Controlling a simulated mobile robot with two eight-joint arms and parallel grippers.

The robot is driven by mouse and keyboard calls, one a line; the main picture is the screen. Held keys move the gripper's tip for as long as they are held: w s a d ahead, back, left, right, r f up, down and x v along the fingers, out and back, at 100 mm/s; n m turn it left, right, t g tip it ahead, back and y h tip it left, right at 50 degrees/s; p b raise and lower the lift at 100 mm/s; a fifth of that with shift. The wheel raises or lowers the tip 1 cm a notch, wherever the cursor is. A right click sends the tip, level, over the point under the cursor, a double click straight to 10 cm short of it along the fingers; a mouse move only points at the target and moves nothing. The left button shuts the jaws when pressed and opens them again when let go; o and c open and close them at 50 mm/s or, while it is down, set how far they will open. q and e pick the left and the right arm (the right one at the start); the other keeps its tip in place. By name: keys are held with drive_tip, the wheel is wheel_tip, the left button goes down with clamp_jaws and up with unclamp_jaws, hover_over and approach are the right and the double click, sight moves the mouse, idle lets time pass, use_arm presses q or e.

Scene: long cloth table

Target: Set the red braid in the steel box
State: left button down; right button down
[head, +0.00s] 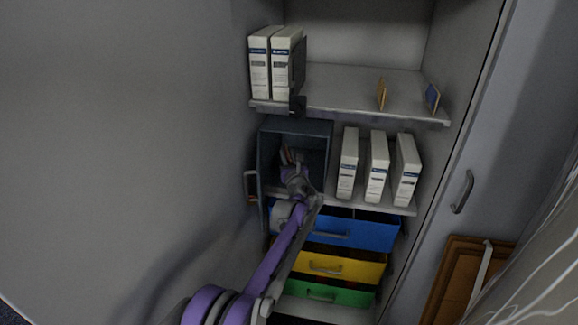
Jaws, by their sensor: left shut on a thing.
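The steel box (318,134) is a dark blue-grey box standing open on the middle shelf of the cabinet. Its door with a handle (250,186) is swung out at its left. My left gripper (289,160) is inside the box opening, reached in from below. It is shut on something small. A reddish-brown bit at the fingertips looks like the red braid (284,155), but most of it is hidden or too small to make out. I cannot tell whether it touches the box floor. My right gripper is not in view.
White binders (376,168) stand right of the box, and two more (273,62) above. Small upright pieces (382,94) stand on the upper shelf. Blue (365,232), yellow (345,266) and green (335,292) drawers lie below. A brown framed panel (452,282) leans at the right.

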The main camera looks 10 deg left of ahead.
use_arm(q)
drive_tip(key=shift+f+b, duration=0.35)
drive_tip(key=shift+f, duration=1.35)
drive_tip(key=shift+f, duration=0.15)
drive_tip(key=c, duration=0.6)
unclamp_jaws()
drive_tip(key=shift+c, duration=0.2)
drive_tip(key=shift+r, duration=0.2)
drive_tip(key=p+v, duration=0.1)
drive_tip(key=v, duration=1.1)
drive_tip(key=shift+f, duration=0.1)
